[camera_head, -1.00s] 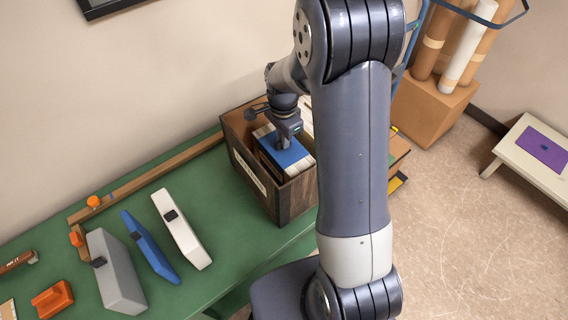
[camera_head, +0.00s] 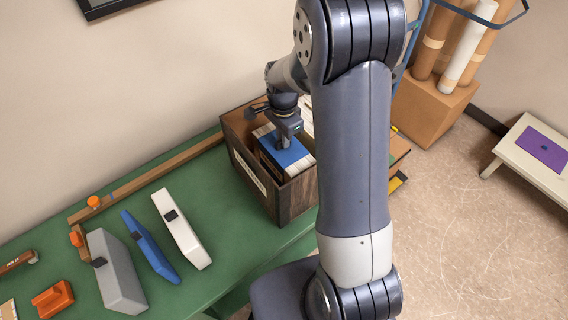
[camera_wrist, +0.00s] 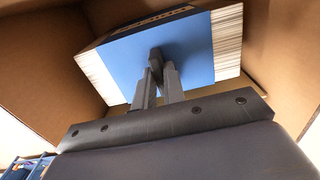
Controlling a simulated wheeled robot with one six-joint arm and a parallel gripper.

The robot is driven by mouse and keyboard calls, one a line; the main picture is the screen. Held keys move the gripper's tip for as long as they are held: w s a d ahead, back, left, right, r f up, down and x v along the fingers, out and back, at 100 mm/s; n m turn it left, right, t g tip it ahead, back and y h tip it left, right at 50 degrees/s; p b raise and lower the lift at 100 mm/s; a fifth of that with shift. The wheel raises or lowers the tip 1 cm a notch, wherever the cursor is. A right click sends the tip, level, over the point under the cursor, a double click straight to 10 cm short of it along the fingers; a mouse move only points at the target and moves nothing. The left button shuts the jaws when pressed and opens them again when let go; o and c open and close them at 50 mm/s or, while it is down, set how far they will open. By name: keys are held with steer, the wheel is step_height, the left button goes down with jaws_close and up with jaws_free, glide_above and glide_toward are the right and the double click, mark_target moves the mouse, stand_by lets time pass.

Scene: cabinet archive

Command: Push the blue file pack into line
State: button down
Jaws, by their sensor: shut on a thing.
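The blue file pack (camera_head: 292,157), a thick block with a blue face and pale page edges, is inside a brown open box (camera_head: 296,201) on the green table. My gripper (camera_head: 284,143) reaches down into the box at the blue face. In the wrist view, the blue face of the pack (camera_wrist: 196,55) fills the upper middle, with page edges at both sides. My gripper's fingertips (camera_wrist: 157,66) are together on a small grey piece at this face. The fingers hide part of the face, and the pack's far side is hidden.
Grey (camera_head: 117,275), blue (camera_head: 150,246) and white (camera_head: 182,230) slabs with black knobs lie on the green table (camera_head: 232,233), left of the box. A wooden strip (camera_head: 150,183) runs behind them. Box walls stand close around my gripper.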

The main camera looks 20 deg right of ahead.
mark_target(294, 140)
steer(key=shift+w+d, duration=0.1)
steer(key=shift+d, duration=0.05)
steer(key=shift+w+d, duration=0.3)
steer(key=shift+d, duration=0.55)
steer(key=shift+w+d, duration=0.3)
steer(key=shift+d, duration=0.5)
steer(key=shift+f, duration=0.15)
steer(key=c, duration=1.4)
jaws_free()
steer(key=shift+c, duration=0.2)
steer(key=shift+c, duration=0.3)
